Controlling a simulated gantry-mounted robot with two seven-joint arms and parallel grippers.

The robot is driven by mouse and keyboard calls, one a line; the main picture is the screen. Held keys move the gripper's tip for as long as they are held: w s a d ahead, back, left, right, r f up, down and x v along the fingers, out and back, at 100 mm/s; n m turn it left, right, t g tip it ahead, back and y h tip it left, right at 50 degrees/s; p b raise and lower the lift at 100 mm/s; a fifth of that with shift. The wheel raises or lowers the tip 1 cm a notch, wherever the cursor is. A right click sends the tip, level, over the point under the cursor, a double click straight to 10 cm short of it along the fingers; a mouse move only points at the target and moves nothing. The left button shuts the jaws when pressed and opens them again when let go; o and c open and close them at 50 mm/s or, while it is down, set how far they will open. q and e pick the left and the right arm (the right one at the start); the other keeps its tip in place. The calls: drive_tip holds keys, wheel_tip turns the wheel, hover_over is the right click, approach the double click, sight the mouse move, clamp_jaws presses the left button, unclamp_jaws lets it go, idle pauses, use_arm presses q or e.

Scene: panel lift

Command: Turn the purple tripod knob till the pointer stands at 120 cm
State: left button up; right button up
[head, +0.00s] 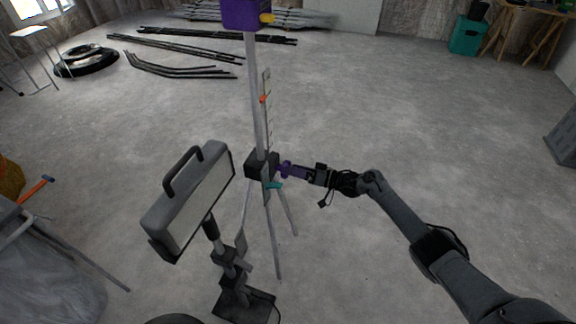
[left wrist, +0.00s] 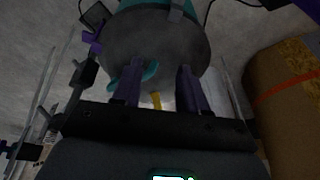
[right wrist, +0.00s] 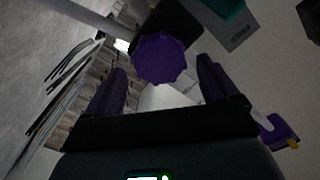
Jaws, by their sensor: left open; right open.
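The tripod (head: 252,95) stands upright mid-floor, with a scale strip (head: 267,130) beside its column. An orange mark (head: 263,99) is on the strip; a teal piece (head: 273,186) is low by the dark collar (head: 260,165). I cannot read the scale or tell which is the pointer. The purple knob (head: 284,169) is on the collar's right side. My right gripper (head: 301,172) is at the knob. In the right wrist view the faceted knob (right wrist: 160,58) is between and ahead of the open fingers. My left gripper (left wrist: 160,72) is open, seen only in its wrist view.
A work lamp (head: 190,200) on a stand is close in front, left of the tripod. A purple block (head: 246,14) with a yellow tip tops the column. Dark poles (head: 180,70) lie behind left.

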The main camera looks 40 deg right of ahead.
drive_tip(key=p+v, duration=0.2)
drive_tip(key=v, duration=0.5)
idle(0.3)
